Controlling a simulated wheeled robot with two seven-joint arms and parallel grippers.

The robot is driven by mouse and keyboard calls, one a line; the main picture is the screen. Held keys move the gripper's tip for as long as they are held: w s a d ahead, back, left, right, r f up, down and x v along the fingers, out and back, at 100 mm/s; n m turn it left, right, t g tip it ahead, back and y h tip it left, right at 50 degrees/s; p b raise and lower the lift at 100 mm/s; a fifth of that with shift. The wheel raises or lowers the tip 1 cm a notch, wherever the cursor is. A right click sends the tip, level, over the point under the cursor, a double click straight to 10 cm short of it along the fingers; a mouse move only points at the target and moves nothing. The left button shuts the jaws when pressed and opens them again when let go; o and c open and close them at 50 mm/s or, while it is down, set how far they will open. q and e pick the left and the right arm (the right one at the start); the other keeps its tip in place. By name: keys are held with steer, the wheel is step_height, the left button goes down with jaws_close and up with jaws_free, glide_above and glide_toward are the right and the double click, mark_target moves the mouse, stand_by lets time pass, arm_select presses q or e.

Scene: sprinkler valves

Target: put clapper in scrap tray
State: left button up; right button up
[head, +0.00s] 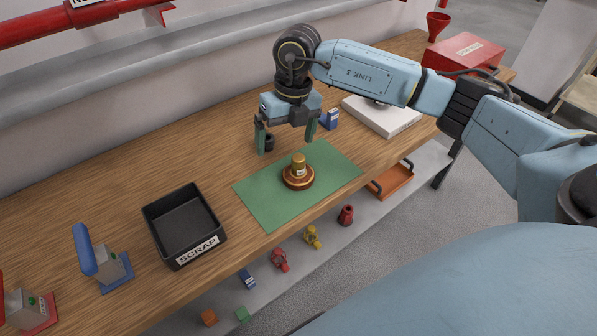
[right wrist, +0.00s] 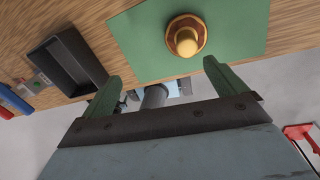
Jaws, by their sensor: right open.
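A round copper-brown and brass valve piece (head: 298,176) with an upright brass knob stands on the green mat (head: 260,204). It also shows in the right wrist view (right wrist: 186,36). I cannot tell whether the clapper is this piece or a part of it. The black scrap tray (head: 172,257), labelled SCRAP, stands left of the mat and looks empty. It also shows in the right wrist view (right wrist: 72,62). My right gripper (head: 287,141) is open and empty, above the far edge of the mat, apart from the brass piece. My left gripper is not in view.
A small dark cylinder (head: 269,142) shows by my right gripper's left finger. Blue-handled equipment (head: 100,262) stands left of the tray. Several small parts and an orange tray (head: 391,182) lie on the lower shelf.

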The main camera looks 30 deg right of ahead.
mark_target(300, 156)
steer(key=d, duration=0.1)
steer(key=d+h, duration=0.1)
steer(key=d, duration=0.1)
steer(key=shift+w+d+r+m+h, duration=0.1)
steer(key=shift+d+r+m+h, duration=0.2)
steer(key=shift+m, duration=0.1)
step_height(300, 156, down, 7)
steer(key=shift+f+b, duration=0.1)
steer(key=shift+b, duration=0.3)
steer(key=shift+f, duration=0.65)
steer(key=f, duration=0.3)
steer(key=shift+a+f, duration=0.25)
steer(key=shift+f, duration=0.45)
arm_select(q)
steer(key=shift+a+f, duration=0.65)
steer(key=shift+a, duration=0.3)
arm_select(e)
steer(key=shift+c, duration=0.3)
